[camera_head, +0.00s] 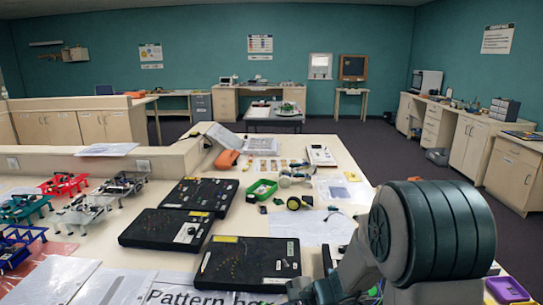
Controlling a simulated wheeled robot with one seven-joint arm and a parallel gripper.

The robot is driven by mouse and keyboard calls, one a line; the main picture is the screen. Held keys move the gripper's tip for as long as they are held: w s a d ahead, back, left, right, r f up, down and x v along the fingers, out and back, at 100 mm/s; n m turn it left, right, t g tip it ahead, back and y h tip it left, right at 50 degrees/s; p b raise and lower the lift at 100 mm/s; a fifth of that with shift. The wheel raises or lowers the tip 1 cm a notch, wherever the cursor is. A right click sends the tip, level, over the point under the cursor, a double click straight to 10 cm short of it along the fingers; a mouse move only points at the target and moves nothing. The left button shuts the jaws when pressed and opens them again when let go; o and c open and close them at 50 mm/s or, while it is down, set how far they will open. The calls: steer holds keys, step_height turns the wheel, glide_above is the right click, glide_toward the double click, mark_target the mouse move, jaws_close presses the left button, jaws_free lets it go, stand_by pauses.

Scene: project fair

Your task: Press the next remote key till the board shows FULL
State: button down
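Three black boards lie on the table: a near one (250,262), a middle one (165,229) and a far one (201,194). They carry small coloured parts and pale labels, and no word FULL can be read on them. A sheet in front of the near board reads "Pattern bo…", partly cut off. I cannot pick out a remote or its keys for certain. My arm fills the lower right. The end with my gripper (318,286) is low beside the near board's right edge, mostly hidden by the arm and frame edge. Its finger opening does not show.
Small red, teal, white and blue frames (64,184) stand at left. Open floor (400,160) lies right of the table.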

steer(key=shift+f, duration=0.15)
steer(key=shift+f+b, duration=0.35)
steer(key=shift+b, duration=0.4)
steer(key=shift+f, duration=0.15)
steer(key=shift+r, duration=0.65)
stand_by(0.3)
step_height(320, 180, up, 6)
steer(key=p, duration=0.4)
stand_by(0.6)
